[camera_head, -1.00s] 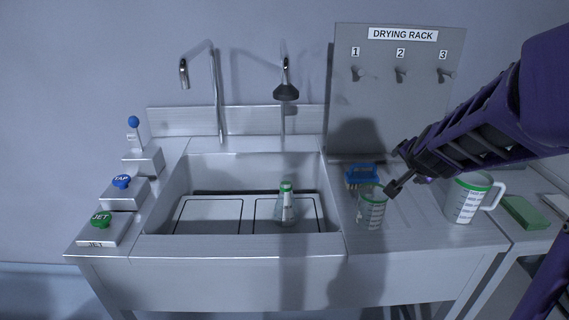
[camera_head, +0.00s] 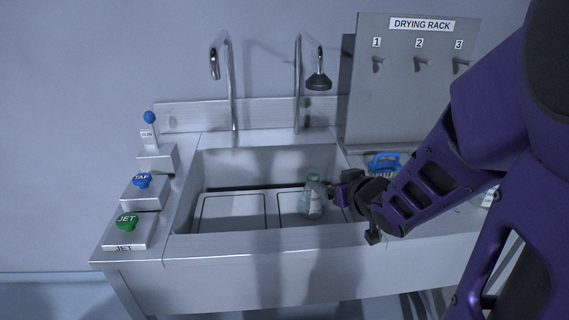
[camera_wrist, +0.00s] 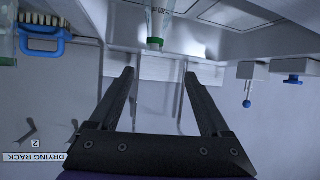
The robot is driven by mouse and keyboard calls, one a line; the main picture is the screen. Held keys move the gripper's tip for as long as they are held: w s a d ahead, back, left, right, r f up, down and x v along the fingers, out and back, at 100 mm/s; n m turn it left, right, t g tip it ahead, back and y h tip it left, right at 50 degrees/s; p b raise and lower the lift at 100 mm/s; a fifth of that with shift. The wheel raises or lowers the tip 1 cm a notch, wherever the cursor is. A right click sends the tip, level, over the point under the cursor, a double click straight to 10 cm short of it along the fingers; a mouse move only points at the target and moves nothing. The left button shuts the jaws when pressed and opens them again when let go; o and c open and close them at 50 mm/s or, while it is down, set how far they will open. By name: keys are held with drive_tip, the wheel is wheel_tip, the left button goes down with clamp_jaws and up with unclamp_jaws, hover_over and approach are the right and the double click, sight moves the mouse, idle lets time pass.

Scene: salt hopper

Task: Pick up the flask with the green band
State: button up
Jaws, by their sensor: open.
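The flask with the green band (camera_head: 313,198) stands in the right half of the sink, on the sink's floor panel. In the wrist view the flask (camera_wrist: 156,28) shows at the top centre, its green-banded neck pointing down the picture. I cannot tell whether a finger touches the flask.
A steel sink (camera_head: 180,215) surrounds the flask, with its front rim close below my arm. Two taps rise behind it, one with a black spray head (camera_head: 318,82). A blue brush (camera_head: 384,163) lies right of the sink. TAP and JET buttons (camera_head: 127,222) stand at left.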

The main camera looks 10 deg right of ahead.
sight(317, 176)
drive_tip(key=shift+m, duration=0.3)
drive_tip(key=p+x, duration=0.2)
drive_tip(key=x, duration=0.1)
drive_tip(key=p+x, duration=0.2)
drive_tip(key=x, duration=0.2)
drive_tip(key=d+p+x, duration=0.1)
drive_tip(key=p+x, duration=0.1)
drive_tip(key=x, duration=0.1)
drive_tip(key=shift+w+f, duration=0.3)
drive_tip(key=shift+f, duration=0.1)
drive_tip(key=shift+r+x, duration=0.2)
drive_tip(key=shift+x, duration=2.9)
clamp_jaws()
drive_tip(key=shift+w, duration=0.1)
